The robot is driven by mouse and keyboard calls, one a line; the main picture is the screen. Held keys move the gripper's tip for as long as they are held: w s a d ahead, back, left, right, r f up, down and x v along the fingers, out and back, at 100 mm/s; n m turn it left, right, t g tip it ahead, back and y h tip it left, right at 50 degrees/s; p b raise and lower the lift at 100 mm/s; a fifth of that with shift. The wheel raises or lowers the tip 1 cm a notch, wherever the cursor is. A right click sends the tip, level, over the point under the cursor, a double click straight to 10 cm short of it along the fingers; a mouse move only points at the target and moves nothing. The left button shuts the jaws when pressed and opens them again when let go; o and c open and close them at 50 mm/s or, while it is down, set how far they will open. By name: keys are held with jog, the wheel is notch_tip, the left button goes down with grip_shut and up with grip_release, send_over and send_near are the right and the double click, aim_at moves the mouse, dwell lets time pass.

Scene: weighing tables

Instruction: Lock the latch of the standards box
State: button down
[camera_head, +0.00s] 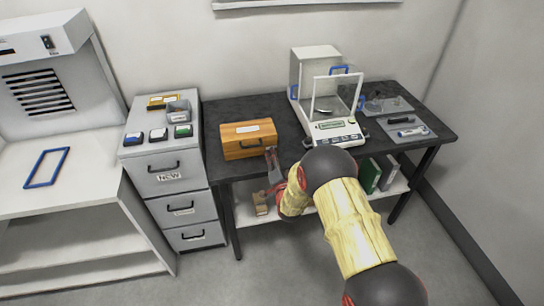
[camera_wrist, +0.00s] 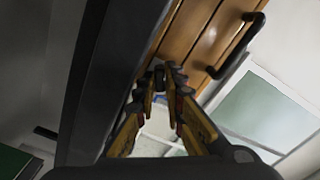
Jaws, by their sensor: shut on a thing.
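The standards box (camera_head: 240,147) is an orange wooden case with a white label on its lid and a dark front handle. It appears closed and sits at the left front of the dark table. In the wrist view its wooden front (camera_wrist: 183,30) and handle (camera_wrist: 240,42) show close up. My gripper (camera_head: 271,153) is at the right end of the box front. In the wrist view my gripper (camera_wrist: 160,76) has its fingertips together on a small dark part, apparently the latch, against the box front. The fingertips mostly hide it, so its position cannot be told.
The dark table (camera_head: 228,107) has its front edge close beside my gripper. A balance (camera_head: 334,133) with a glass shield stands right of the box. A grey drawer cabinet (camera_head: 165,190) stands left. A lower shelf (camera_head: 245,212) holds green binders (camera_head: 370,175).

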jog(key=shift+f, duration=0.1)
dwell(0.3)
jog(key=shift+f+n+b, duration=0.1)
jog(key=shift+n+b, duration=0.8)
jog(key=shift+n, duration=0.2)
jog(key=n+b, duration=0.2)
jog(key=n, duration=0.1)
jog(key=n+b, duration=0.4)
jog(key=n, duration=0.2)
jog(key=shift+n, duration=0.3)
jog(key=c, duration=2.2)
grip_release()
jog(key=shift+o, duration=0.2)
